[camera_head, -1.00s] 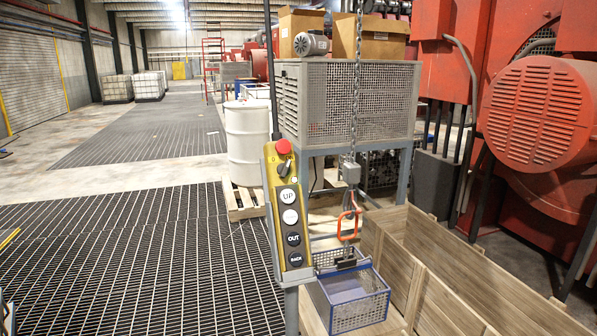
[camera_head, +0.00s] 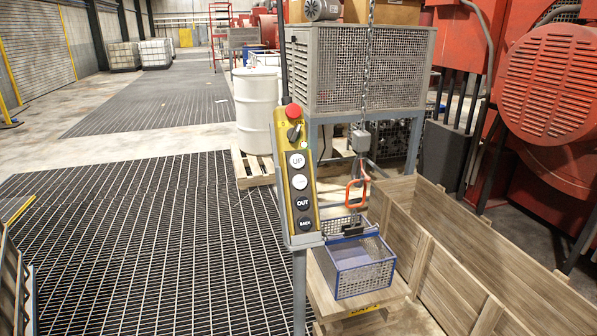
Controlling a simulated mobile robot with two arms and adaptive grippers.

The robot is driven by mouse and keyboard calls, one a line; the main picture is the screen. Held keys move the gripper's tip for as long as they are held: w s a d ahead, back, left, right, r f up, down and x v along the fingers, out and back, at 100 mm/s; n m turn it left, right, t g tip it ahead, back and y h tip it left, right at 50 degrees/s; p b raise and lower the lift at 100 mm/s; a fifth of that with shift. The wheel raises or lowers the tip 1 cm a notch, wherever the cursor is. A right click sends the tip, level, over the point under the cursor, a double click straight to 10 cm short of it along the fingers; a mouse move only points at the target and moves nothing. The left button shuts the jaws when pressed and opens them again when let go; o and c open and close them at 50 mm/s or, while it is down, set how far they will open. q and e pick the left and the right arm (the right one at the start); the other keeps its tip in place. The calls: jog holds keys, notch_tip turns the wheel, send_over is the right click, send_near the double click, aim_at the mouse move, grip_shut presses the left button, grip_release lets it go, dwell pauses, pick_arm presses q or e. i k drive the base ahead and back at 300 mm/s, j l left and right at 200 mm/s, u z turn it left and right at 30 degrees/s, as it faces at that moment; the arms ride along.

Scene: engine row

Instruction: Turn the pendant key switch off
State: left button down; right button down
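The yellow pendant (camera_head: 299,185) stands upright on a grey post in the middle of the head view. It carries a red mushroom button (camera_head: 293,112) at its top and a dark key switch (camera_head: 294,132) just below it. Under these are round buttons, with UP, OUT and BACK readable. The key switch's handle looks tilted; its exact setting is too small to read. Neither of my grippers shows in this view.
A blue wire basket (camera_head: 362,262) sits on a wooden pallet right of the post, below an orange hook (camera_head: 356,193) on a chain. A wooden crate (camera_head: 440,255) stands to the right. A white drum (camera_head: 258,112) is behind. Grating floor (camera_head: 150,235) at left is open.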

aim_at(293, 133)
jog(key=i+l, duration=0.15)
jog(key=l, duration=0.2)
jog(key=i+l, duration=0.15)
jog(key=l, duration=0.2)
jog(key=i+l+u, duration=0.1)
jog(key=l+u, duration=0.3)
jog(key=i+l+u, duration=0.1)
jog(key=l+u, duration=0.15)
jog(key=u, duration=0.2)
jog(key=l+u, duration=0.4)
